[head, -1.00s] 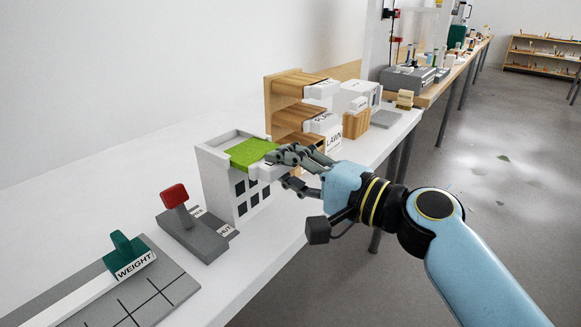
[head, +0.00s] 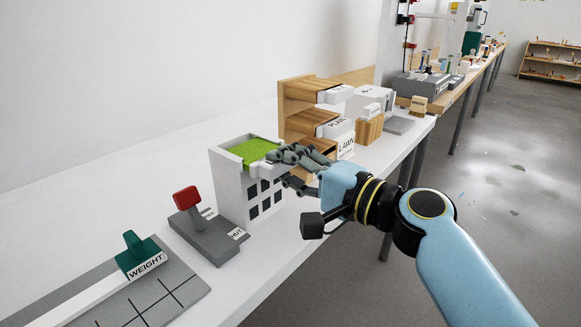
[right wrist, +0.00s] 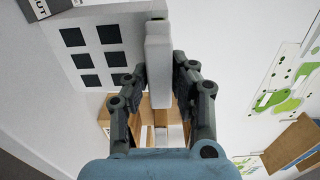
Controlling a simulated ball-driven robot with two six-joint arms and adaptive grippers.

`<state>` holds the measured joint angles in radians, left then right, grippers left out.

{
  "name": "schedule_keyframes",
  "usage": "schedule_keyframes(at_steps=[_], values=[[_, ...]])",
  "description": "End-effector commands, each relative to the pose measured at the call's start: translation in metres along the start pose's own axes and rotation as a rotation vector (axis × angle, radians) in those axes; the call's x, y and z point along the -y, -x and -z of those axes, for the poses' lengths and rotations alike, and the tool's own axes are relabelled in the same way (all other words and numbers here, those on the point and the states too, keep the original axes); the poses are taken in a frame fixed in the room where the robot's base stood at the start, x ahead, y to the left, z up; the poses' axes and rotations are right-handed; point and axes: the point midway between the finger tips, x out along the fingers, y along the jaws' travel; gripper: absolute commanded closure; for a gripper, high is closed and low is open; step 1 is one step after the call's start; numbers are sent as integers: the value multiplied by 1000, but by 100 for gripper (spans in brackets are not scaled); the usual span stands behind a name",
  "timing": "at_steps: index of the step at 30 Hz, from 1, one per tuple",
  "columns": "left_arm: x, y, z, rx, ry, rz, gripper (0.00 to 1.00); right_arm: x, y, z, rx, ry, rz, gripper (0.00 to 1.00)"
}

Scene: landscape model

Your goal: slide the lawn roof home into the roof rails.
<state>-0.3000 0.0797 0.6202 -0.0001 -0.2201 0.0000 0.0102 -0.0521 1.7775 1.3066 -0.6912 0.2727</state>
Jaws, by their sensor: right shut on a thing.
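The lawn roof, a bright green panel (head: 252,151) with a white block at its front, lies at the top of the white building (head: 236,195), between its raised white rims. My right gripper (head: 280,160) is at the panel's front right edge, shut on the white block. In the right wrist view the white block (right wrist: 158,62) sits between both fingers (right wrist: 158,85), with a sliver of green at its far end. The rails themselves are mostly hidden by the panel and fingers. My left gripper is out of view.
A red-handled lever on a grey base (head: 205,235) stands left of the building. A green-handled WEIGHT block (head: 139,256) is nearer. A wooden shelf unit with labelled drawers (head: 297,95) stands close behind the gripper. White table is free along the wall.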

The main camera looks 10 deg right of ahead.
Motion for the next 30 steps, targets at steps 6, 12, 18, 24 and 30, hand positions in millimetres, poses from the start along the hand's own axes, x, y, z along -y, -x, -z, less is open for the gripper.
schedule_keyframes(at_steps=[6, 12, 18, 24, 30], values=[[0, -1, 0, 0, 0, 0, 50, 0, -6, 0, 0, 0, -1, 100], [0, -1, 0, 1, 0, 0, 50, 0, -11, 0, 0, 0, 0, 100], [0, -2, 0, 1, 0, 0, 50, 0, -15, 0, 1, 0, 0, 75], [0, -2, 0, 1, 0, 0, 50, 0, -14, 0, 0, 0, 0, 50], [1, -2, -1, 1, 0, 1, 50, 0, -14, 0, 0, 0, -1, 50]])
